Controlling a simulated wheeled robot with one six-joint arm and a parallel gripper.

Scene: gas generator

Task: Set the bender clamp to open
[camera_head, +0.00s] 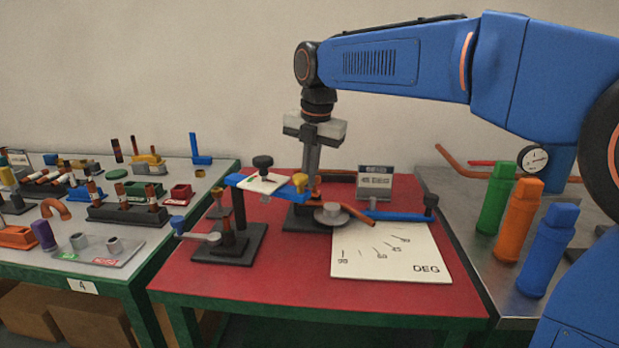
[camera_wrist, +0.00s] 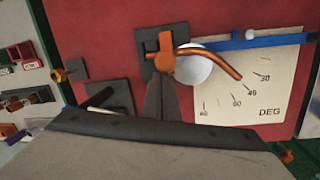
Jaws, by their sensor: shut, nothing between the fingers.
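The bender stands on the red table, with a black base (camera_head: 300,222), a round grey die (camera_head: 332,214) and a long blue arm (camera_head: 395,215). Its orange clamp piece (camera_wrist: 165,55) sits over the black block beside the pale die (camera_wrist: 193,66) in the wrist view. A copper-coloured tube (camera_wrist: 222,64) curves right from it across the die. My gripper (camera_head: 313,185) points down just above the clamp area, shut and empty. In the wrist view its fingertips (camera_wrist: 160,80) are just below the orange piece. Contact between them cannot be told, and the clamp is partly hidden in the head view.
A black-based fixture (camera_head: 230,250) with a blue bar and black knob stands close left. A DEG angle plate (camera_head: 385,262) lies right of the bender, with a sign (camera_head: 375,183) behind. Green, orange and blue bottles (camera_head: 518,220) stand further right. The red table's front is clear.

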